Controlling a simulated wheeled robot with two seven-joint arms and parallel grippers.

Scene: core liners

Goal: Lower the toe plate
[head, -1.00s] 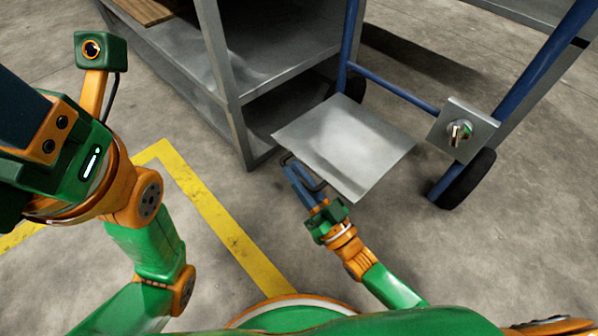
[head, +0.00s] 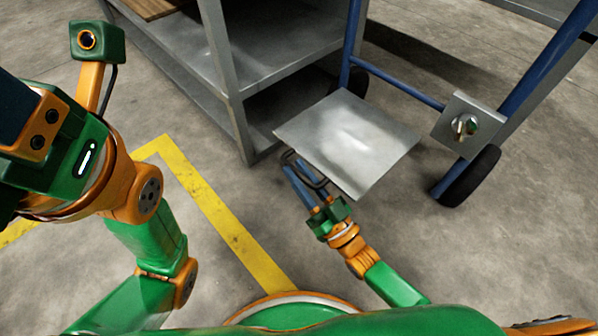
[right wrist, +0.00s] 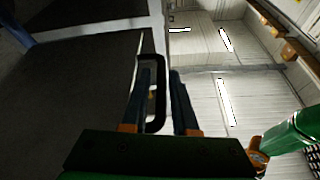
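The toe plate (head: 345,140) is a bare silver sheet at the foot of the blue hand truck (head: 395,88) in the head view. It looks close to flat, sticking out towards me; I cannot tell its height over the floor. A black loop handle (right wrist: 160,88) is at its near left edge. My right gripper (head: 293,168) is at that edge with its blue fingers apart.
A grey metal shelf unit (head: 235,85) stands just behind and left of the plate. A square bracket with a knob (head: 466,127) sits above the truck's black wheel (head: 468,177) on the right. A yellow floor line (head: 215,210) runs left of my right arm. The concrete floor at front right is clear.

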